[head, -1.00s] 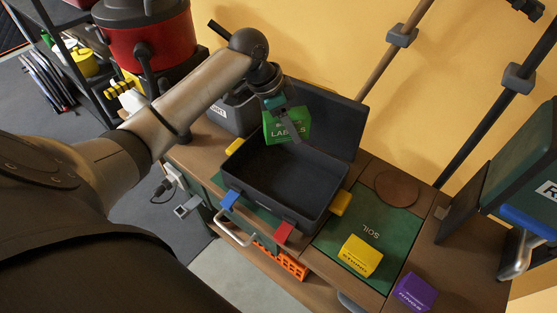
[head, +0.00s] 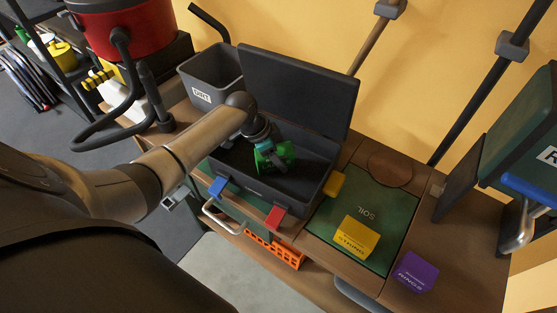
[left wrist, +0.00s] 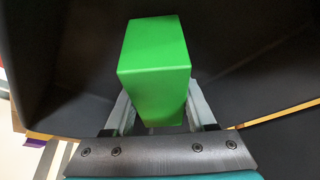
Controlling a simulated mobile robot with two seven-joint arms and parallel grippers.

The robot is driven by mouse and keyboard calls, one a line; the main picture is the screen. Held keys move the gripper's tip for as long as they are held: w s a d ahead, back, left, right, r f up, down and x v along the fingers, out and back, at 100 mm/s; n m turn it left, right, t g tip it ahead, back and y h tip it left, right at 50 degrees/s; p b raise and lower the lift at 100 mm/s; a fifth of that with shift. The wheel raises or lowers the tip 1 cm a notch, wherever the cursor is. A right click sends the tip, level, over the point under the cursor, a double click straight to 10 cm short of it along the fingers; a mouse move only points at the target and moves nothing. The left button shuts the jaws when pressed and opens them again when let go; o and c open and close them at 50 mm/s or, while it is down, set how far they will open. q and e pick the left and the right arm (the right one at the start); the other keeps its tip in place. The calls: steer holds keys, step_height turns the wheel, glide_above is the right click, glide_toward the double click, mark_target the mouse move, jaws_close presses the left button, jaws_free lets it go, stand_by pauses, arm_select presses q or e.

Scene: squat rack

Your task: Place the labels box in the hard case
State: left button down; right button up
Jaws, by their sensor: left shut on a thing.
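The green labels box (head: 284,153) is inside the open dark hard case (head: 312,188), toward its back left part. My left gripper (head: 268,160) reaches down into the case and is shut on the box. In the left wrist view the green box (left wrist: 155,60) sits between the two fingers (left wrist: 158,110), with the dark case walls around it. Whether the box touches the case floor cannot be told. The case lid (head: 300,85) stands open at the back. My right gripper is out of view.
A grey bin labelled DIRT (head: 210,80) stands left of the case. A yellow box (head: 356,237) rests on the green SOIL panel (head: 385,205), and a purple box (head: 415,272) lies to its right. Blue (head: 218,186) and red (head: 275,216) latches stick out in front.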

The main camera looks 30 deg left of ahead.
arm_select(q)
steer(key=shift+f, duration=0.25)
steer(key=shift+f, duration=0.1)
steer(key=shift+c, duration=1.1)
jaws_free()
steer(key=shift+a+r, duration=0.1)
steer(key=shift+r, duration=0.2)
steer(key=p+v, duration=0.3)
steer(key=v, duration=0.8)
steer(key=shift+s+a+r, duration=0.1)
steer(key=shift+s+r, duration=0.05)
steer(key=shift+r, duration=0.1)
